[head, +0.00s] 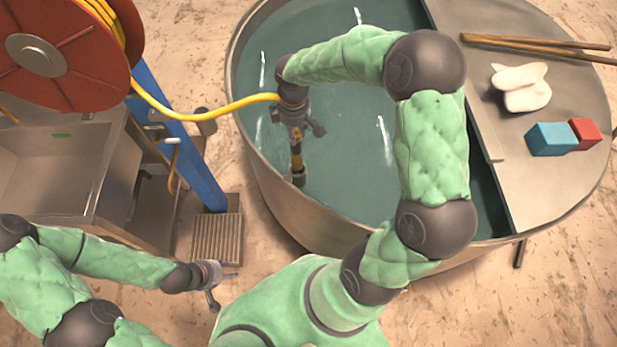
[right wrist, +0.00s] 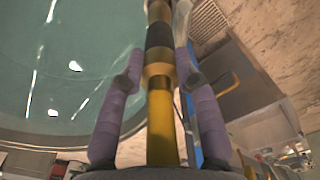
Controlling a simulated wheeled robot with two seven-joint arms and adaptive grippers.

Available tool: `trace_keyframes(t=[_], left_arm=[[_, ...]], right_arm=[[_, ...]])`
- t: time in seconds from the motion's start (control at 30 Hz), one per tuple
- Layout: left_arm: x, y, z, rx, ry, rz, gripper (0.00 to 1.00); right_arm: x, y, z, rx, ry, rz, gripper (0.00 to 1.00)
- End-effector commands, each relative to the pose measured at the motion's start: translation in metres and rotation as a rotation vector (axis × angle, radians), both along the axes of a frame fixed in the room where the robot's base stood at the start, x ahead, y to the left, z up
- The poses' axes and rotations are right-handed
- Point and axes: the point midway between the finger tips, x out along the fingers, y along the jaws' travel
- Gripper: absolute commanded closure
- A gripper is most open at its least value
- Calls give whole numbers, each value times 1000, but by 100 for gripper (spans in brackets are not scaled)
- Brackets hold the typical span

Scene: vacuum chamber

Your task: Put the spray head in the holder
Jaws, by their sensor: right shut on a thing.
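The spray head (head: 297,163) is a yellow and black wand on the end of the yellow hose. My right gripper (head: 301,131) is shut on it and holds it above the water of the round tank, with its tip toward the bottom of the picture. In the right wrist view the spray head (right wrist: 160,100) runs between the two purple-grey fingers. A small fitting with a yellow hooked part (head: 172,168) is on the blue post, left of the right gripper; it may be the holder. My left gripper (head: 221,285) is open and empty over the floor at the lower left.
A red hose reel (head: 65,55) is on the blue post (head: 196,172) beside a metal sink (head: 50,170). The round tank's rim (head: 262,180) lies between spray head and post.

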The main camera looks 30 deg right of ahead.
Motion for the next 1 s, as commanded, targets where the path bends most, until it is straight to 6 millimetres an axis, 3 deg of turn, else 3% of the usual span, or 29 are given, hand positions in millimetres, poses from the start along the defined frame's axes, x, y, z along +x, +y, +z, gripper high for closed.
trace_keyframes(t=[0.33,0.57,0.8,1.0], left_arm=[[0,0,8,0,-1,0,60],[0,0,9,0,0,0,60],[0,0,13,0,0,0,60],[0,0,13,0,0,0,60]], right_arm=[[-1,0,-53,1,2,1,100],[0,0,-69,0,1,1,100],[0,1,-97,0,1,2,100],[0,0,-99,-1,-1,2,100]])
